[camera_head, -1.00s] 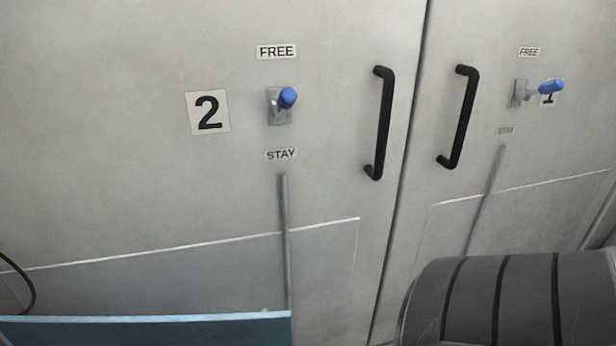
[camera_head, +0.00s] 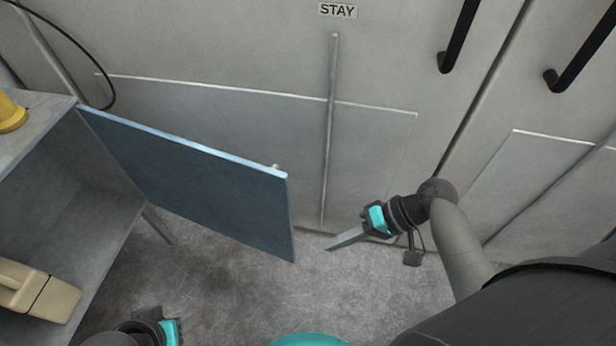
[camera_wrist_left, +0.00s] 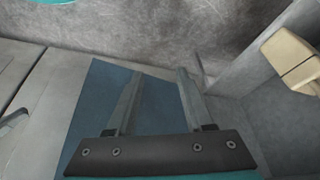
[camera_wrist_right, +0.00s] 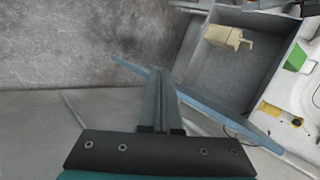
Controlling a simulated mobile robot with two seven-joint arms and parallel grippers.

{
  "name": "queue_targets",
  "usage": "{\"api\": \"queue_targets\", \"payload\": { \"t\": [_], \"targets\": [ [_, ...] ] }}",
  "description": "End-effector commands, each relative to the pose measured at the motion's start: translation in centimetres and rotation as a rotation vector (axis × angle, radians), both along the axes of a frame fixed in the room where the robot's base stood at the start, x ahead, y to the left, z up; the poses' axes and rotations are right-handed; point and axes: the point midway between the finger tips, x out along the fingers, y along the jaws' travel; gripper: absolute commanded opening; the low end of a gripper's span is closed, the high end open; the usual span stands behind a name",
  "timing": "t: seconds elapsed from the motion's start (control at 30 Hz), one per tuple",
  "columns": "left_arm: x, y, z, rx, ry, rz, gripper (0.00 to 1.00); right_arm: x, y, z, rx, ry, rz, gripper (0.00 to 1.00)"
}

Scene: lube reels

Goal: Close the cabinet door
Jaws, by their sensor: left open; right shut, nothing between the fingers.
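The blue cabinet door (camera_head: 190,185) is swung open from the grey cabinet (camera_head: 85,205) at the left in the head view. In the right wrist view the door (camera_wrist_right: 205,103) shows nearly edge-on, in front of the open cabinet (camera_wrist_right: 245,75). My right gripper (camera_head: 332,246) is shut and empty, just right of the door's free edge and apart from it. My left gripper (camera_head: 172,332) is low in the head view, its fingers mostly hidden. In the left wrist view the left gripper (camera_wrist_left: 158,75) is open, with the door (camera_wrist_left: 95,95) seen behind its fingers.
A beige canister (camera_head: 38,290) lies inside the cabinet, and a yellow object (camera_head: 12,112) stands on top. A large grey wall with doors (camera_head: 400,60) and black handles (camera_head: 460,35) stands behind. The concrete floor (camera_head: 250,290) between the grippers is clear.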

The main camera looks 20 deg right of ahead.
Motion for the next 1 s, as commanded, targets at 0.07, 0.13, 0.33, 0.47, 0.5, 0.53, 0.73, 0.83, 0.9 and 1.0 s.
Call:
{"api": "queue_targets", "payload": {
  "t": [0.07,0.13,0.33,0.47,0.5,0.53,0.73,0.83,0.9,1.0],
  "targets": [
    [0.0,0.0,0.0,0.0,-0.001,-0.001,0.52,1.7,-1.1,1.8,0.136,-0.018,-0.06,0.0],
    [0.0,-0.1,0.0,-0.001,-0.001,-0.001,0.52,3.0,-2.1,3.7,0.258,-0.046,-0.109,0.0],
    [0.0,-0.3,-0.1,-0.003,0.001,-0.006,0.52,5.8,-5.5,8.8,0.543,-0.156,-0.225,0.0],
    [0.0,-0.3,-0.1,-0.004,0.002,-0.007,0.52,6.6,-7.0,10.9,0.642,-0.209,-0.263,0.0],
    [0.0,-0.4,-0.1,-0.004,0.002,-0.007,0.52,6.8,-7.3,11.2,0.659,-0.219,-0.269,0.0],
    [0.0,-0.4,-0.2,-0.004,0.003,-0.007,0.52,6.8,-7.4,11.4,0.668,-0.224,-0.272,0.0],
    [-0.2,-0.4,-0.3,-0.004,0.009,-0.007,0.52,7.7,-6.0,11.6,0.681,-0.231,-0.273,0.0],
    [0.0,-0.4,1.0,-0.008,-0.018,-0.006,0.52,8.7,-4.3,11.5,0.679,-0.231,-0.272,0.0],
    [0.0,-0.4,1.7,-0.01,-0.029,-0.005,0.52,9.4,-3.0,11.5,0.68,-0.232,-0.271,0.0],
    [-0.3,-0.3,2.6,-0.011,-0.041,-0.004,0.52,10.6,-1.0,11.5,0.679,-0.232,-0.271,0.0]
  ]
}}
